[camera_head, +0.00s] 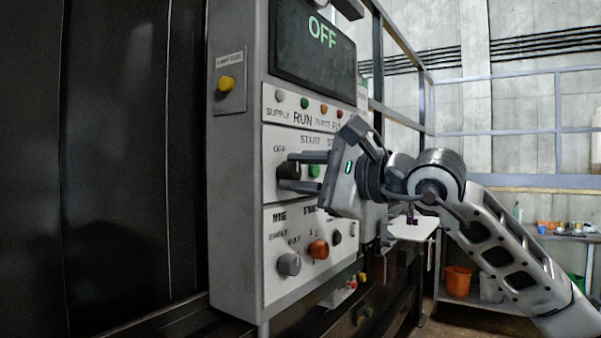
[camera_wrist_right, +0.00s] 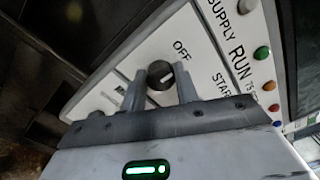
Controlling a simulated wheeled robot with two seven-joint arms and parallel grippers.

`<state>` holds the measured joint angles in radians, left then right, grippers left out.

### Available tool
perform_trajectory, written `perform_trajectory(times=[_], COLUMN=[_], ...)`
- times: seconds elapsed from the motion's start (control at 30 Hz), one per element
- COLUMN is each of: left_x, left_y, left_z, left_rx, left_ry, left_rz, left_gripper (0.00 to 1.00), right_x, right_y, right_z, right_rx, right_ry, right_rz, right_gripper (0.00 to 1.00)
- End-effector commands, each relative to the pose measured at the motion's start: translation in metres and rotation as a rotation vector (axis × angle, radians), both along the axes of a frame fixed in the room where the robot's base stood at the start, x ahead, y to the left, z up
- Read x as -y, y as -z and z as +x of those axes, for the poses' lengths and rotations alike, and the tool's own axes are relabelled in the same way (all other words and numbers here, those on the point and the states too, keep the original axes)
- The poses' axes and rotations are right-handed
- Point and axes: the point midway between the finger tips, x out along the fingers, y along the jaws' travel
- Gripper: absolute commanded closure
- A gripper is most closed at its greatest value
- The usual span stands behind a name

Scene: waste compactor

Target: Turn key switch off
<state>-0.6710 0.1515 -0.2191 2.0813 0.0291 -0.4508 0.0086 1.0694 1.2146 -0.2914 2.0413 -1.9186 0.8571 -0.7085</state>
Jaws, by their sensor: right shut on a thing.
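The key switch is a black round knob (camera_wrist_right: 160,75) under the OFF label on the white control panel; in the head view the black knob (camera_head: 288,170) is partly hidden by my gripper. My right gripper (camera_head: 290,168) comes in from the right, its fingers on either side of the knob. In the right wrist view the gripper (camera_wrist_right: 160,88) has one finger left and one right of the knob, which carries a light pointer mark. The display (camera_head: 312,40) above the panel reads OFF in green. My left gripper is not in view.
A green button (camera_head: 314,171) sits just right of the knob. A yellow button (camera_head: 225,84) is on the cabinet's left side. Railings and a side table (camera_head: 567,237) stand at right.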

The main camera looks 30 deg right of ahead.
Motion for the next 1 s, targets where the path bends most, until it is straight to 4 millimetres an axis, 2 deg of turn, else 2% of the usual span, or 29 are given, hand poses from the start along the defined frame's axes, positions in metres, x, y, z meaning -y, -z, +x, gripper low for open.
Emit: perform_trajectory(times=[0.23, 0.27, 0.3, 0.33, 0.6, 0.73, 0.87, 1.0], left_x=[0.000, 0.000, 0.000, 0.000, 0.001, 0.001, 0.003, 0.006], left_y=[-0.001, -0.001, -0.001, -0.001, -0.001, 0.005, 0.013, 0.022], left_z=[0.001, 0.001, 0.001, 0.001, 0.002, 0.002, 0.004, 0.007], left_rx=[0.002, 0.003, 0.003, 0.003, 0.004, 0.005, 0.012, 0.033], left_ry=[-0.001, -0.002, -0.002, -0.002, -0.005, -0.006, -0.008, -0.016], left_rz=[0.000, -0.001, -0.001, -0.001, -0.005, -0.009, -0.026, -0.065], left_gripper=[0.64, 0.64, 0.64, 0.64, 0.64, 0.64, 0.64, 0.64], right_x=[0.000, 0.000, 0.000, 0.000, 0.000, 0.005, 0.013, 0.026], right_y=[0.000, 0.000, 0.000, 0.000, 0.000, 0.003, 0.007, 0.011], right_z=[0.000, 0.000, 0.000, 0.000, -0.001, -0.008, -0.029, -0.061], right_rx=[0.001, 0.001, 0.001, 0.000, 0.000, 0.000, 0.001, 0.002], right_ry=[0.001, 0.001, 0.001, 0.001, 0.001, 0.003, 0.006, 0.009], right_rz=[-0.003, -0.003, -0.003, -0.002, -0.001, -0.001, -0.005, -0.004], right_gripper=[0.92, 0.61, 0.50, 0.48, 0.48, 0.48, 0.48, 0.48])
